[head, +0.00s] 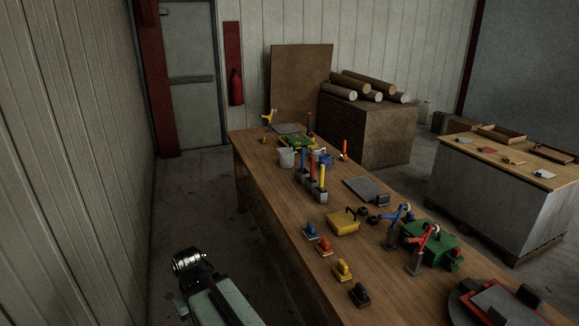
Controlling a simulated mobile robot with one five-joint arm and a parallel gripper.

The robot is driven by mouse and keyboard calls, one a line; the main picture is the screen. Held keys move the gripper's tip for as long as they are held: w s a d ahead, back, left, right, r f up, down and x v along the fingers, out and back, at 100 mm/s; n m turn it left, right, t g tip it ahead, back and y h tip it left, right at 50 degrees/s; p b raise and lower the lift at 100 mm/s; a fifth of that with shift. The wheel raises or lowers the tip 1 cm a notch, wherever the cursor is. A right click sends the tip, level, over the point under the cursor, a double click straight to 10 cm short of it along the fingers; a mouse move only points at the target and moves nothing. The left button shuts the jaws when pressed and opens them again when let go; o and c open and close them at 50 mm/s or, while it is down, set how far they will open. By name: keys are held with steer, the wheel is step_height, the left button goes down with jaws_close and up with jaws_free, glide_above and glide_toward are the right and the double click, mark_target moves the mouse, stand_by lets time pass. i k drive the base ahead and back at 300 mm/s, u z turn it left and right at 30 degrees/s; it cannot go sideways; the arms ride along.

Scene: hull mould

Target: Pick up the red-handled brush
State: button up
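Several small block-shaped tools with upright grips, which may be brushes, stand in a row along the near left edge of the long wooden table (285,222). One is red-orange (325,246). It stands between a blue one (310,232) and a yellow one (343,270), with a black one (360,295) nearer. Farther back, a thin red-orange upright handle (345,149) also shows; I cannot tell which is the red-handled brush. Part of my arm shows at the bottom left, beside the table and apart from these tools. I cannot make out fingertips or anything held.
Floor (195,195) is clear between wall and table.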

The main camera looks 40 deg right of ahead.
mark_target(310, 179)
steer(key=i, duration=1.25)
steer(key=z, duration=0.75)
steer(key=i, duration=1)
steer(key=u, duration=0.25)
